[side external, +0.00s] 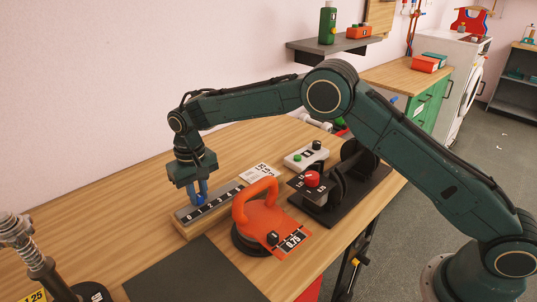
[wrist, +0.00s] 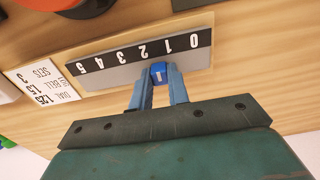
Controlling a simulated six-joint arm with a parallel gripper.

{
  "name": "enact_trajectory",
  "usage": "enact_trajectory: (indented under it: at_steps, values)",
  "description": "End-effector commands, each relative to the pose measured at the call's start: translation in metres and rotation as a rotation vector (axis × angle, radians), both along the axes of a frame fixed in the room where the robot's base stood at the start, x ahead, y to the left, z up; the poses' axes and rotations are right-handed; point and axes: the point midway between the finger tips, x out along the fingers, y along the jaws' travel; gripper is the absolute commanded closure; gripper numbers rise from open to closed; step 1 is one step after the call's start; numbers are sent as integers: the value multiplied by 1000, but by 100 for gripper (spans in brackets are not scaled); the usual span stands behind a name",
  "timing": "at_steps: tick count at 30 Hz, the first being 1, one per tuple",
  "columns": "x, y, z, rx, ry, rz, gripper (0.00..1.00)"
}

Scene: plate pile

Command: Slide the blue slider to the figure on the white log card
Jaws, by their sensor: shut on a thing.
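The blue slider (wrist: 158,72) sits on a grey rail (wrist: 112,76) with a black strip numbered 0 to 5. In the wrist view it stands beside the strip, roughly between the 1 and the 2. My gripper (wrist: 160,84) is shut on it, its blue fingers on either side. In the side view my gripper (side external: 198,190) reaches down onto the slider (side external: 201,199) near the rail's low-number end. The white log card (wrist: 42,83) lies beyond the 5 end. It appears upside down and seems to read SETS 3, BELL 1.5, DIAL 1.25. It also shows in the side view (side external: 260,172).
An orange handled object (side external: 262,216) labelled 0.75 stands close to the rail. A black device with a red knob (side external: 312,178) and a white box (side external: 306,157) stand farther right. A dark mat (side external: 195,274) lies in front. A spring-topped object (side external: 35,262) is at lower left.

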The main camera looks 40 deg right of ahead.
Motion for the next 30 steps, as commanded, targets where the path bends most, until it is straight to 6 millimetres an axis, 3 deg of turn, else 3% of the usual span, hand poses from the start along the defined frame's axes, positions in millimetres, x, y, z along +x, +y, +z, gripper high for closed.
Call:
enact_trajectory:
  at_steps: [10,20,21,24,30]
  values:
    - [1,-40,0,0,-1,-3,100]
    - [1,-44,0,0,-3,-1,100]
    - [1,-44,0,0,-3,-1,77]
    - [1,-44,0,0,-2,-1,60]
    - [0,-44,0,0,-1,0,60]
